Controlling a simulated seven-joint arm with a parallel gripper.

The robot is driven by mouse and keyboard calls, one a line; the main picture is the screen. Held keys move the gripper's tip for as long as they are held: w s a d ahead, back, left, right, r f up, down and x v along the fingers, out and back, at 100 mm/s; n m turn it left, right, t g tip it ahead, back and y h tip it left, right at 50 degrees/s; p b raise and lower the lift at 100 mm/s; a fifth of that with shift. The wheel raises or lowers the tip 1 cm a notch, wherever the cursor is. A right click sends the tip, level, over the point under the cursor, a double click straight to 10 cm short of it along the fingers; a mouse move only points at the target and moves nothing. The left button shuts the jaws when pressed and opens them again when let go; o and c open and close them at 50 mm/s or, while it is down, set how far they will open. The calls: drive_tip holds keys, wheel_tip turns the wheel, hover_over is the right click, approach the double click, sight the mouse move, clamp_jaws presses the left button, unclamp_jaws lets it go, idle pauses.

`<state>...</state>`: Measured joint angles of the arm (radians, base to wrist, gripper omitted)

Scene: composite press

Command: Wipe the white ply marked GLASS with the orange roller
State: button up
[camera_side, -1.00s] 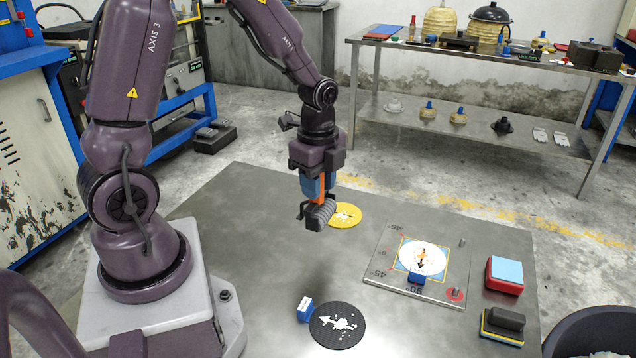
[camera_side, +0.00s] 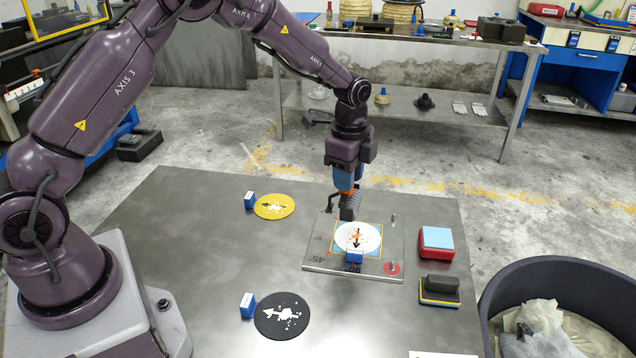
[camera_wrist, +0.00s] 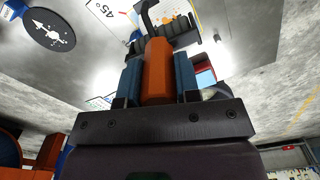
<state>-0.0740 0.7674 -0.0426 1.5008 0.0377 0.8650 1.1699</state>
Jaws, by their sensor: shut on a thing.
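My gripper (camera_side: 346,180) is shut on the orange handle of the roller. The orange handle (camera_wrist: 158,70) stands between the blue fingers in the wrist view. The roller's dark ribbed drum (camera_side: 349,205) hangs below my gripper, just above or at the back edge of the white ply; I cannot tell whether it touches. The white ply (camera_side: 345,240) is a round disc with a dark arrow and orange marks, lying on the metal plate (camera_side: 315,262). A blue block (camera_side: 354,257) stands at its front edge. The ply's lettering is too small to read.
A yellow disc (camera_side: 274,206) and a black disc (camera_side: 282,318) lie to the left, each beside a blue block. A red block with a light blue top (camera_side: 437,240) and a black-handled pad (camera_side: 440,287) lie right of the plate. A pin (camera_side: 393,222) stands on the plate. A dark bin (camera_side: 570,265) is at right.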

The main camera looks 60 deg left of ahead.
sight(347, 198)
drive_tip(key=shift+w+r, duration=0.1)
drive_tip(key=shift+r, duration=0.1)
drive_tip(key=shift+f, duration=2.85)
drive_tip(key=shift+f, duration=0.6)
drive_tip(key=shift+w+d, duration=1.35)
drive_tip(key=shift+s+a, duration=1.45)
drive_tip(key=shift+s, duration=0.05)
